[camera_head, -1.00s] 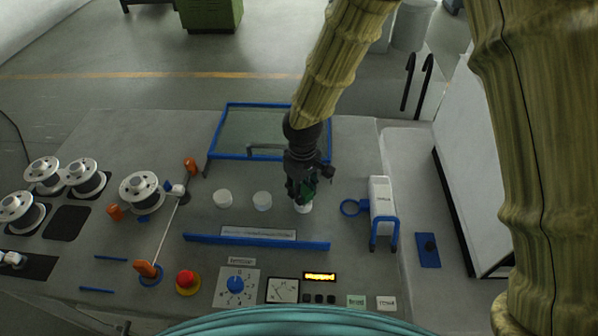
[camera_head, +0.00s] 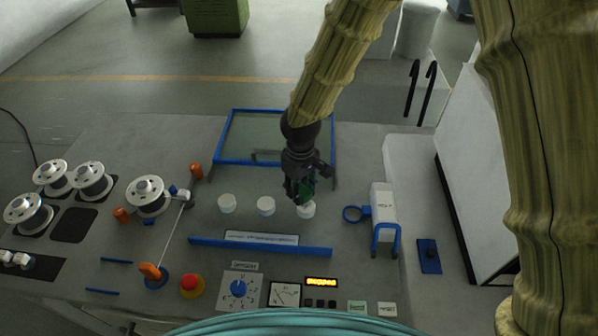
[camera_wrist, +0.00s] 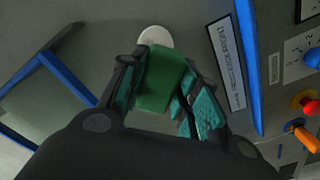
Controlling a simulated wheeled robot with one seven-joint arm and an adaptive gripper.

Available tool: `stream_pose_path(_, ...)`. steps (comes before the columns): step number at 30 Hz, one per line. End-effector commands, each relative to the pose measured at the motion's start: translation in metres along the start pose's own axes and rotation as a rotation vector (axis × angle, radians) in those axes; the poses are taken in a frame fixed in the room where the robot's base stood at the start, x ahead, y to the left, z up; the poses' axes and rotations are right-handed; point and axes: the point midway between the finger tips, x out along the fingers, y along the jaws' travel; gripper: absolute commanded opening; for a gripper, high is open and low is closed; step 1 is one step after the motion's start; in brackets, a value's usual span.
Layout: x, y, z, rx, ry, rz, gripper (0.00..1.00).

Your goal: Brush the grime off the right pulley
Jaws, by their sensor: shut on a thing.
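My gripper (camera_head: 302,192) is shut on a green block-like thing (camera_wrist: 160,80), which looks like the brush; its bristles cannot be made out. It also shows as a dark green patch in the head view (camera_head: 308,186). The rightmost of three white round pieces (camera_head: 307,212), which I take for the right pulley, is right below the fingertips and partly hidden by them. In the wrist view its white disc (camera_wrist: 155,37) shows just beyond the green block. I cannot tell whether they touch, and no grime can be made out.
Two more white round pieces (camera_head: 227,204) (camera_head: 265,206) stand to the left. A long blue bar (camera_head: 260,246) lies in front, and a blue-framed panel (camera_head: 222,140) behind. A white device with a blue ring (camera_head: 383,205) stands to the right. Wire spools (camera_head: 90,182) are at far left.

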Motion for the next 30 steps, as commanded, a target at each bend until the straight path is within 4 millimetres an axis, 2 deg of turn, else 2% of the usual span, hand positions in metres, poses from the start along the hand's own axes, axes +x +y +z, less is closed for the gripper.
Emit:
stream_pose_path(1,-0.008,0.000,0.001,0.000,-0.001,-0.001,0.09)
stream_pose_path(15,-0.048,0.003,0.004,0.006,-0.001,-0.001,0.09)
stream_pose_path(30,-0.052,0.003,0.004,0.007,-0.001,-0.001,0.09)
